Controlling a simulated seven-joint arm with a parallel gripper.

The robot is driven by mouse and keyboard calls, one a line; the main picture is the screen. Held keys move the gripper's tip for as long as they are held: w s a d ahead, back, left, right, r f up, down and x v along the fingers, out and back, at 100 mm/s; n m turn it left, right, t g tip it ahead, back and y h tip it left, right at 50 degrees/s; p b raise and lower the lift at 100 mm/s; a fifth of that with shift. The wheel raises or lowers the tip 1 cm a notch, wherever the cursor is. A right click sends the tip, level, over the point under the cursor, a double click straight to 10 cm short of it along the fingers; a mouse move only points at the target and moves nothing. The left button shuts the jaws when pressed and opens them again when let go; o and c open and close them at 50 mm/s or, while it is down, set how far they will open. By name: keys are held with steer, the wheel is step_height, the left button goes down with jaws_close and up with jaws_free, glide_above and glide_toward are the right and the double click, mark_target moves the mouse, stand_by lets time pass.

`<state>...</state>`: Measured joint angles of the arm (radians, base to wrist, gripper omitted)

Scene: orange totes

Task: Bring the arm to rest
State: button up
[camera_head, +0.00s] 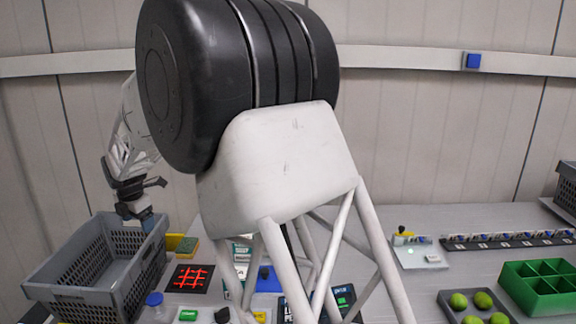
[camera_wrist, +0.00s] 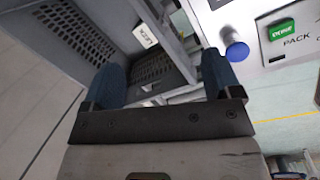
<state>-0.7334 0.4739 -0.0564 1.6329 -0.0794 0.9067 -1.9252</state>
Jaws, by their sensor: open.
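My gripper (camera_head: 140,212) hangs at the left in the head view, over or just behind the right back rim of a grey crate; I cannot tell the exact gap. In the wrist view my gripper (camera_wrist: 162,75) shows two blue fingertips spread apart, with nothing between them. My white arm with its big black joint fills the middle of the head view and hides part of the table.
The grey crate (camera_head: 58,271) stands at the left and looks empty. A black panel with red lines (camera_head: 190,279) lies beside it. A green button (camera_wrist: 282,30) shows in the wrist view. A green divided box (camera_head: 540,290) and a tray of green fruits (camera_head: 447,307) are at the right.

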steer(key=s+d+r+m, duration=0.4)
steer(key=d+m, duration=0.1)
steer(key=d, duration=0.8)
steer(key=s+d+r+m, duration=0.4)
steer(key=d+m, duration=0.1)
steer(key=d, duration=0.8)
steer(key=s+d+r+m, duration=0.3)
steer(key=s+d+m, duration=0.15)
steer(key=d, duration=0.95)
steer(key=s+d+m, duration=0.9)
steer(key=s+d, duration=0.4)
steer(key=d, duration=0.2)
steer(key=s+d+f+m, duration=0.3)
steer(key=s+d+m, duration=0.1)
steer(key=s, duration=0.4)
steer(key=s+d+f+m+h, duration=0.1)
steer(key=s+d+f+m, duration=0.2)
steer(key=s, duration=0.5)
steer(key=shift+d+f+m+t, duration=0.3)
steer(key=shift+d+m, duration=0.05)
steer(key=shift+d, duration=0.05)
